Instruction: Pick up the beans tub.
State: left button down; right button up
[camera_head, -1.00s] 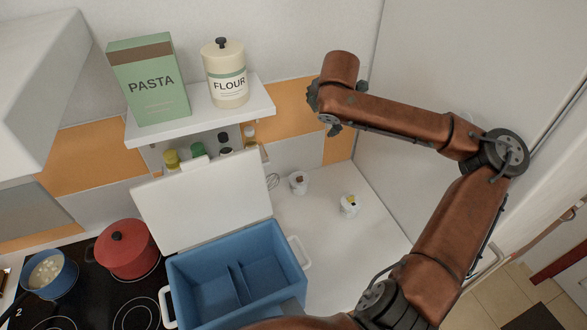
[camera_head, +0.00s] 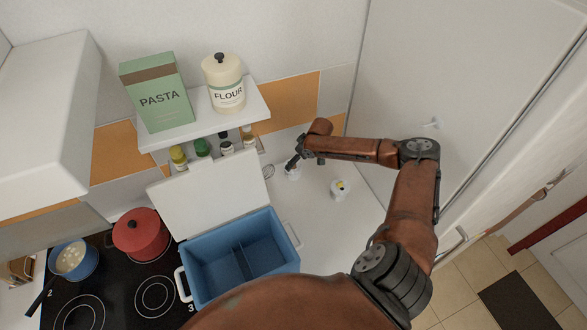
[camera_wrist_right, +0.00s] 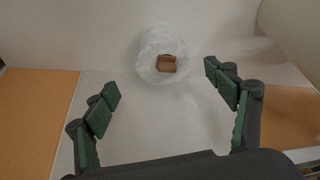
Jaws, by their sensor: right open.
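Two small white tubs stand on the white counter. One, with a brown patch, is partly hidden behind my right gripper (camera_head: 292,163) in the head view; this tub (camera_head: 293,174) also shows in the right wrist view (camera_wrist_right: 162,42). I cannot read which one holds beans. In the right wrist view my right gripper (camera_wrist_right: 162,80) is open and empty, with the brown-patched tub ahead of its fingertips, roughly between them. My left gripper is not in view.
A blue open box (camera_head: 240,250) with a raised white lid (camera_head: 210,190) stands left of the tubs. A shelf (camera_head: 205,118) above holds a pasta box (camera_head: 158,95) and flour canister (camera_head: 225,85). Small jars and a whisk are nearby. A red pot (camera_head: 142,235) sits on the hob.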

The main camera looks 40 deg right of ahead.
aim_at(293, 170)
jog(key=x, duration=0.2)
jog(key=p+x, duration=0.1)
jog(key=x, duration=0.3)
jog(key=shift+a+f, duration=0.3)
jog(key=shift+c, duration=0.3)
jog(key=c, duration=1.3)
jog(key=shift+r, duration=0.1)
jog(key=shift+c, duration=0.4)
jog(key=shift+p, duration=0.35)
